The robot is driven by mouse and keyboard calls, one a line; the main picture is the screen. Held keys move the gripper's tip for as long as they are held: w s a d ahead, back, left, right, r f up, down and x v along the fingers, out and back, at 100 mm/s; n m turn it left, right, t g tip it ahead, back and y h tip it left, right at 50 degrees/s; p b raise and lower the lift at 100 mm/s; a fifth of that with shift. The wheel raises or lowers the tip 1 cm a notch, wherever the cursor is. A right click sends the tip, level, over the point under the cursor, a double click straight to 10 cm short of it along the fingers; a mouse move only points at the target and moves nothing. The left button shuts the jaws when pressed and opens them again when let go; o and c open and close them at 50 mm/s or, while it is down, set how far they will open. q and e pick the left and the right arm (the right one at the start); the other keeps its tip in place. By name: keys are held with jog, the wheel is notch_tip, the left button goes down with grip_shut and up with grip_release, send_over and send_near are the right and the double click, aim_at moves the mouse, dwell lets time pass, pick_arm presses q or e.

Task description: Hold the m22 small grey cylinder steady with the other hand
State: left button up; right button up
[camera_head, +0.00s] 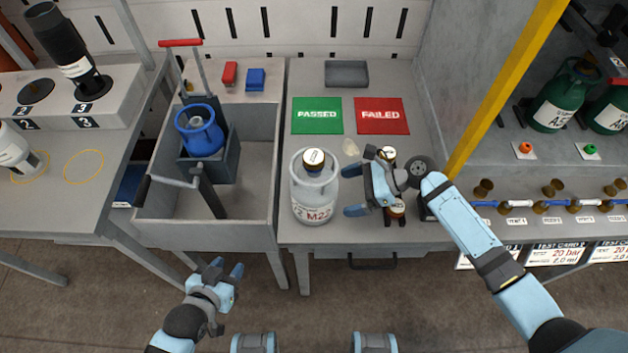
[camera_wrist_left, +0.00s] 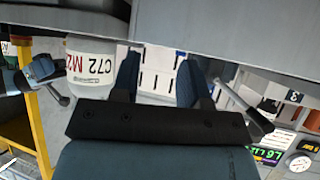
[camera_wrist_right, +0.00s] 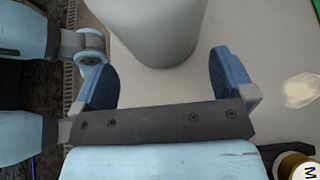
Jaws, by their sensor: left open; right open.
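The small grey cylinder (camera_head: 314,205) stands upright on the grey table, with a brass-and-dark cap on top and a label reading M2 and more. It shows in the left wrist view (camera_wrist_left: 92,62) and, as a pale rounded body, in the right wrist view (camera_wrist_right: 150,30). My right gripper (camera_head: 357,198) is open, just right of the cylinder. In the right wrist view its fingers (camera_wrist_right: 168,80) point at the cylinder, which stands ahead of the gap, apart from it. My left gripper (camera_head: 228,267) is open and empty, low in front of the tables, away from the cylinder.
Behind the cylinder lie a green PASSED mat (camera_head: 317,115) and a red FAILED mat (camera_head: 382,115). A grey tray (camera_head: 346,73) is further back. Small brass-capped items stand beside my right gripper. A blue cylinder (camera_head: 201,137) sits in the bin at left. A yellow post (camera_head: 505,85) rises at right.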

jog(key=b+x, duration=0.3)
jog(key=x, duration=0.2)
jog(key=shift+a+f+b, duration=0.1)
jog(key=shift+f+b, duration=0.2)
jog(key=shift+b, duration=0.05)
jog(key=shift+a+f+p, duration=0.2)
jog(key=shift+a+p, duration=0.6)
jog(key=shift+a, duration=0.05)
jog(key=shift+a+f, duration=0.2)
jog(key=shift+a, duration=0.1)
jog(key=shift+a+f, duration=0.25)
jog(key=shift+a, duration=0.15)
pick_arm(q)
jog(key=shift+w+d+f, duration=0.15)
jog(key=shift+d+f, duration=0.05)
jog(key=shift+f, duration=0.65)
pick_arm(e)
jog(key=shift+c, duration=1.2)
